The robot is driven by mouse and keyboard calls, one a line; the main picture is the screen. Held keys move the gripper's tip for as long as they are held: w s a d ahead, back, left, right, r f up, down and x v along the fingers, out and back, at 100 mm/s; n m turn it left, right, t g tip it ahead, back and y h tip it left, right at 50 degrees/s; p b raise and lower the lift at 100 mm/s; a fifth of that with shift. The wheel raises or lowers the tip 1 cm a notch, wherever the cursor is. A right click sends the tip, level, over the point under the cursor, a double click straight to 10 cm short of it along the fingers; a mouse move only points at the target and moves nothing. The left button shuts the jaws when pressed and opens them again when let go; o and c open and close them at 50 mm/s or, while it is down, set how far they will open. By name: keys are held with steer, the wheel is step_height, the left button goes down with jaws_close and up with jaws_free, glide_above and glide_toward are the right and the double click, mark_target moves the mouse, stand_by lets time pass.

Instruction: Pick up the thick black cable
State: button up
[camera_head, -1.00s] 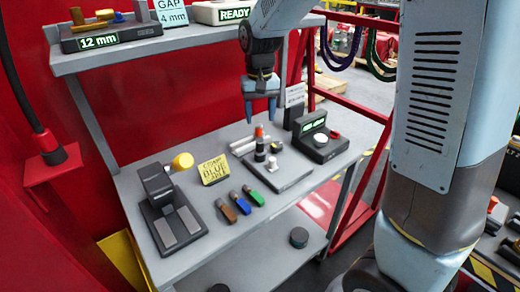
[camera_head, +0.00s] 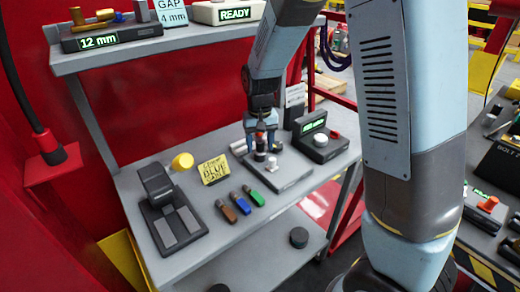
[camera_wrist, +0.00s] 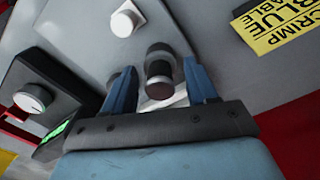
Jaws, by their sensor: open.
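A short, thick black cylinder with a light band (camera_head: 260,150) stands on the grey plate on the bench; I cannot tell if it is the black cable. In the wrist view this cylinder (camera_wrist: 158,75) lies between the two blue fingers, seen end-on, with a gap to each finger. My gripper (camera_wrist: 161,82) is open and low over the plate, with its fingertips around the cylinder in the head view (camera_head: 262,143). A long black cable (camera_head: 22,95) hangs along the red wall at far left and ends in a red bracket (camera_head: 50,155).
A white knob (camera_head: 272,164) stands close by on the plate. A box with a green display (camera_head: 318,140) is to the right. A yellow sign (camera_head: 213,170), brown, blue and green pieces (camera_head: 241,203) and a black press (camera_head: 160,205) are to the left. A shelf is above.

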jaws_close()
stand_by(0.5)
steer(key=shift+r, duration=0.3)
step_height(320, 180, up, 2)
steer(key=shift+r, duration=0.15)
steer(key=s+d+r, duration=0.4)
steer(key=s+r, duration=0.6)
steer(key=s, duration=0.3)
steer(key=shift+s, duration=0.2)
